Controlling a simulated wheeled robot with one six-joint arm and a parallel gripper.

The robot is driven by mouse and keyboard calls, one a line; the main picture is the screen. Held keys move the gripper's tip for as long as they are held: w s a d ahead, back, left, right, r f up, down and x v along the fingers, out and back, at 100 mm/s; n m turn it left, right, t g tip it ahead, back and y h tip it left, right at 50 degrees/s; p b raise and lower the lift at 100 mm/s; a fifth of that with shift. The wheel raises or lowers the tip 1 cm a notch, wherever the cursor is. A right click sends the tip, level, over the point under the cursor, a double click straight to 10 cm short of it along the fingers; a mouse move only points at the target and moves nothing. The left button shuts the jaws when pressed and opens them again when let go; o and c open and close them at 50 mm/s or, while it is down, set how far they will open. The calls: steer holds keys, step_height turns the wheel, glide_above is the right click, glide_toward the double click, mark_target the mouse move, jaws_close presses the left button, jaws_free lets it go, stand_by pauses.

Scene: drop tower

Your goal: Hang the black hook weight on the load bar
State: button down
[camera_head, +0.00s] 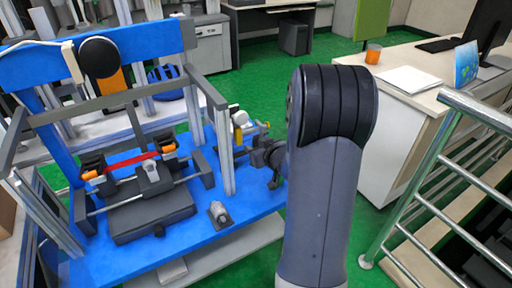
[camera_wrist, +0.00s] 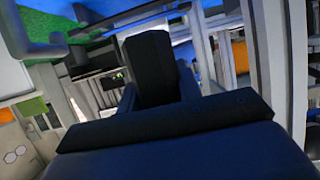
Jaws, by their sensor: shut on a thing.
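In the wrist view a black blocky body, which I take to be the black hook weight (camera_wrist: 150,66), stands between the two grey fingers of my gripper (camera_wrist: 158,92). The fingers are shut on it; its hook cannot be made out. In the head view my arm hides most of the gripper and the weight; only dark parts show at the arm's left edge, beside the blue rig (camera_head: 235,205). I cannot tell for sure which bar is the load bar; a grey horizontal bar (camera_head: 80,112) crosses the rig in the head view.
Grey upright posts (camera_head: 222,150) stand on the rig's right side, close to my arm. A black disc (camera_head: 99,57) sits on the blue top beam. A metal railing (camera_head: 440,150) and a desk (camera_head: 400,125) with an orange cup (camera_head: 373,54) are on the right. Green floor lies between.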

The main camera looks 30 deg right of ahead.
steer(key=shift+r, duration=0.15)
steer(key=c, duration=1.3)
jaws_free()
steer(key=o, duration=0.4)
steer(key=shift+s+f, duration=0.1)
steer(key=shift+f, duration=0.1)
steer(key=p+v, duration=0.2)
steer(key=v, duration=0.8)
steer(key=shift+s+r+p, duration=0.3)
steer(key=shift+r, duration=0.05)
steer(key=shift+w, duration=0.1)
